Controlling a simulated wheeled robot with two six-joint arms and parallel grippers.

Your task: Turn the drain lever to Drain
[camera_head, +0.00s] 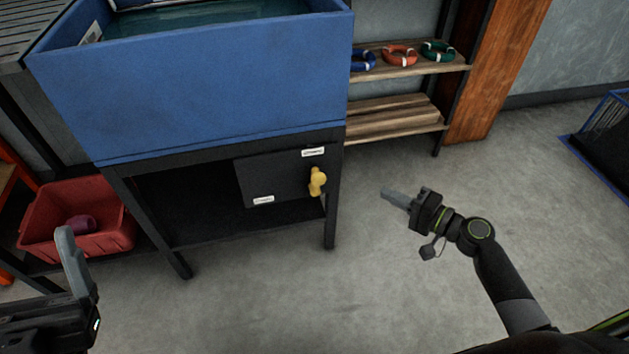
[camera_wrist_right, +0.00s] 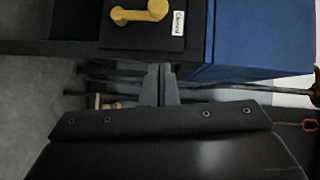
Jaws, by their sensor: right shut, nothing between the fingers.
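The yellow drain lever (camera_head: 317,181) is mounted at the right side of a dark panel (camera_head: 280,180) under the blue tank. Its arm hangs roughly downward in the head view. One white label (camera_head: 313,152) sits above the lever and another (camera_head: 263,199) lower left; their words are too small to read. My right gripper (camera_head: 390,194) is shut and empty, right of the lever and apart from it. In the right wrist view the lever (camera_wrist_right: 138,12) shows at the top, beyond the shut fingertips (camera_wrist_right: 161,70). My left gripper (camera_head: 75,240) is at the lower left, far from the lever; its finger gap is unclear.
The blue tank (camera_head: 200,85) with water stands on a black frame (camera_head: 331,215) with legs. A red bin (camera_head: 115,235) holds a purple thing at left. Shelves (camera_head: 400,120) with coloured rings stand behind. The floor around my right gripper is clear.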

